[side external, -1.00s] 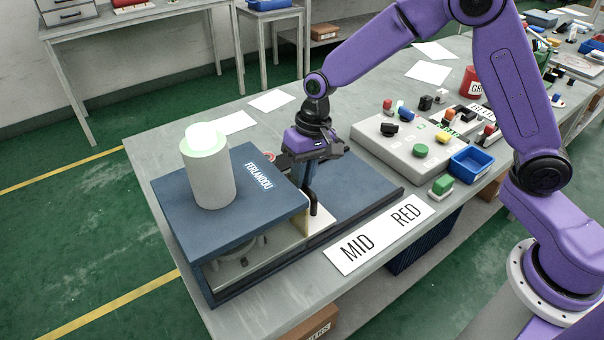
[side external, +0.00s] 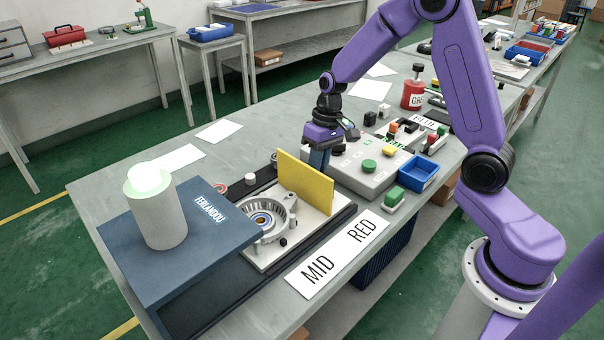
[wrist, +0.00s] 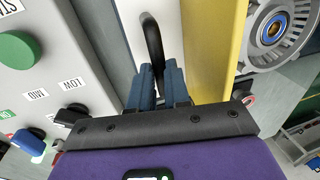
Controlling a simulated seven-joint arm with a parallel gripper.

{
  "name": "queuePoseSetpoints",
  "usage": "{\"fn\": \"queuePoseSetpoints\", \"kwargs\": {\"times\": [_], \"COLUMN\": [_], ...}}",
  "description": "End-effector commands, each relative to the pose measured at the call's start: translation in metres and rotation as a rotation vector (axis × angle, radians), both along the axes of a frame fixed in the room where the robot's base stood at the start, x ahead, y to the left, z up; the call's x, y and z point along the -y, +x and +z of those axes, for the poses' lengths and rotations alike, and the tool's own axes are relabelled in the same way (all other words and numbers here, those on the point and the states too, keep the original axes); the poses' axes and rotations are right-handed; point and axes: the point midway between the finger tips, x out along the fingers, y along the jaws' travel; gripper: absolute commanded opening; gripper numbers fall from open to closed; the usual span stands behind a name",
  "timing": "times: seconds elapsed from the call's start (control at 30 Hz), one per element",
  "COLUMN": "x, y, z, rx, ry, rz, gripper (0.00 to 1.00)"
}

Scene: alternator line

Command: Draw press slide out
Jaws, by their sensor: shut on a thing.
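The press (side external: 190,240) is a dark blue housing with a white cylinder (side external: 157,212) on top, at the left of the side view. Its slide (side external: 318,219) is a pale plate, out to the right of the housing on a dark rail base. It carries a round metal alternator housing (side external: 268,219) and an upright yellow plate (side external: 305,186). My gripper (side external: 318,158) is at the slide's outer end, behind the yellow plate. In the wrist view my gripper (wrist: 158,85) is shut on a black bar handle (wrist: 151,40) beside the yellow plate (wrist: 218,50).
A grey control box (side external: 352,172) with coloured buttons and knobs stands just right of my gripper. A blue bin (side external: 419,176) and a green-topped block (side external: 393,197) are near the front edge. A white MID RED sign (side external: 335,258) lies along the front.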

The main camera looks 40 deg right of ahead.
Motion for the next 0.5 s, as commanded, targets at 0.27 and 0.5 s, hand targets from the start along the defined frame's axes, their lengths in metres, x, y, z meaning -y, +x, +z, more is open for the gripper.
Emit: {"fn": "queuePoseSetpoints", "kwargs": {"times": [0.27,0.5], "x": [0.019,0.020], "y": [0.001,0.001], "z": [0.001,0.001], "rx": [0.003,0.004], "ry": [0.000,0.000], "rz": [-0.002,-0.001], "gripper": [0.00,0.00]}}
